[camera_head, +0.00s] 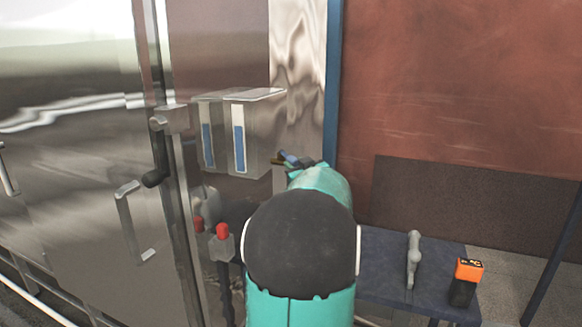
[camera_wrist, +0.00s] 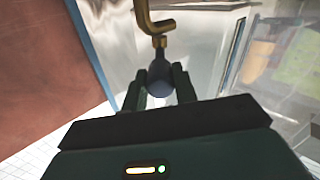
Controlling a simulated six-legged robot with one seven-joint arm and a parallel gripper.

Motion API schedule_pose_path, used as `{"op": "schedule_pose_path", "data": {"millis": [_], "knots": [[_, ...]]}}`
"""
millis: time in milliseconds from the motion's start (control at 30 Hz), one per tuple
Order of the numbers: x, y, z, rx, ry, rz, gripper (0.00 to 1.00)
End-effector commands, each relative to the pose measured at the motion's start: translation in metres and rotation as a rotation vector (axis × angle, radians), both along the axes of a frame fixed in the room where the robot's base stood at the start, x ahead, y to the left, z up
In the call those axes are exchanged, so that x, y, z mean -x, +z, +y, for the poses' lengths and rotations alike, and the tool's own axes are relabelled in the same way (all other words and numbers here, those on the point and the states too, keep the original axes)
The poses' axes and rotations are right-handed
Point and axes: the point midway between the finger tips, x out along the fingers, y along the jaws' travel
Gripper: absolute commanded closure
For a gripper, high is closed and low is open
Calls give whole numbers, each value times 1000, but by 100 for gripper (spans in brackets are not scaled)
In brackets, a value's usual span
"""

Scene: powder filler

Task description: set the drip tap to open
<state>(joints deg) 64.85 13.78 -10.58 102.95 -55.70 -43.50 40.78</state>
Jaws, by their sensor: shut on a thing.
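The drip tap (camera_wrist: 154,24) is a bent brass piece at the top middle of the wrist view. Its dark blue-grey rounded handle (camera_wrist: 158,83) sits between the two fingers of my gripper (camera_wrist: 160,90), which is shut on it. In the head view, a small brass and blue part of the tap (camera_head: 280,160) shows at the lower right of the steel box. My gripper (camera_head: 304,163) is at it there, mostly hidden behind my teal arm. The tap's setting cannot be read clearly from these frames.
A steel box with two blue level gauges (camera_head: 239,137) is left of my gripper. A red-topped switch (camera_head: 222,231) and a door handle (camera_head: 133,220) are lower left. A dark blue table (camera_head: 385,269) at right bears a grey tool (camera_head: 413,258) and an orange-and-black device (camera_head: 467,280).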

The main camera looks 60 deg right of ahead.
Motion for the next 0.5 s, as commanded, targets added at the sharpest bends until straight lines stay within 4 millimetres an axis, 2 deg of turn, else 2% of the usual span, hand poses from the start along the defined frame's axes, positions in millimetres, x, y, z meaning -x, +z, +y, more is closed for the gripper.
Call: {"op": "schedule_pose_path", "data": {"millis": [500], "knots": [[22, 0, -37, 1, 357, 1, 100]]}}
